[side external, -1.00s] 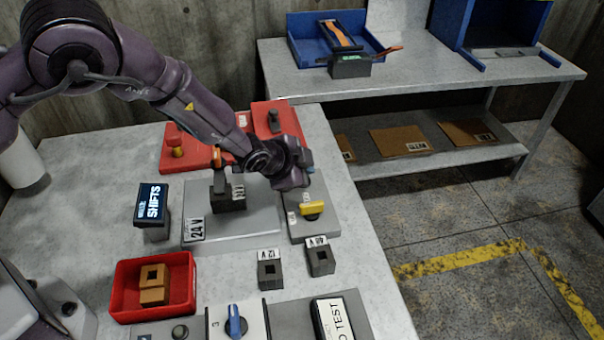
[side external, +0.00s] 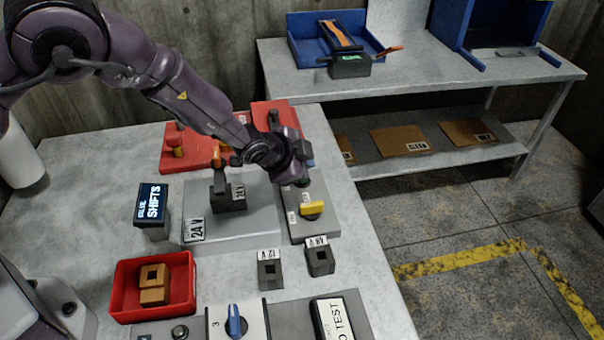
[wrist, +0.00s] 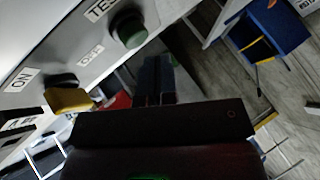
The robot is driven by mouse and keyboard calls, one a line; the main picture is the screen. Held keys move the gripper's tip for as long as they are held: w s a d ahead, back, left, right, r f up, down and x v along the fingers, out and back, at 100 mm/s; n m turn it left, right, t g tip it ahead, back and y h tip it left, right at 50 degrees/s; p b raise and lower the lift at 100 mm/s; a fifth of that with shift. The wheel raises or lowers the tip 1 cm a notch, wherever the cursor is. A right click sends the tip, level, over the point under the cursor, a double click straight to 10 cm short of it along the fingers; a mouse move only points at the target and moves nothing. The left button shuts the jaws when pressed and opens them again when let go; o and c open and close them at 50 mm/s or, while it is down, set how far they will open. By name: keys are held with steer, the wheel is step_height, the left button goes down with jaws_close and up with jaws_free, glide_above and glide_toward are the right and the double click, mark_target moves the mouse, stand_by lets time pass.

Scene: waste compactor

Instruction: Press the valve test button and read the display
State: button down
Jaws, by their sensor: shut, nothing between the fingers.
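My gripper (side external: 302,180) hangs over the back part of the grey valve panel (side external: 325,228), fingers shut and empty. In the wrist view its fingers (wrist: 153,82) point away from the camera. A round green button (wrist: 128,29) beside a "TEST" label shows just left of the fingers, apart from them in the picture. In the side view the button is hidden behind my gripper. A yellow valve handle (side external: 312,208) sits on the same panel, with "ON" and "OFF" labels seen from the wrist. A small display (side external: 150,202) is lit and reads "SHIFTS" under a smaller line, probably "BLUE".
A grey plate with a 24 V block (side external: 229,197) lies left of the panel. The 12 V block (side external: 270,268) and another labelled block (side external: 319,256) stand in front. A red bin (side external: 122,292) holds brown blocks. Red fixtures (side external: 180,150) stand behind my arm.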

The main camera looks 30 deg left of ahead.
steer(key=shift+r, duration=2.55)
steer(key=s+a+r+n+g, duration=0.1)
steer(key=s+a+r+n, duration=0.3)
steer(key=r, duration=0.5)
steer(key=s+a+r+n+g, duration=0.1)
steer(key=s+a+r+n, duration=0.1)
steer(key=s+a+r, duration=0.65)
steer(key=s+a+r+n, duration=0.2)
steer(key=s+r, duration=0.1)
steer(key=s, duration=0.8)
steer(key=s+a+r+n+g+y, duration=0.1)
steer(key=s+a+r+n, duration=0.1)
steer(key=s, duration=0.9)
steer(key=shift+a+r+n, duration=0.2)
steer(key=shift+r+n, duration=0.2)
steer(key=shift+r, duration=0.2)
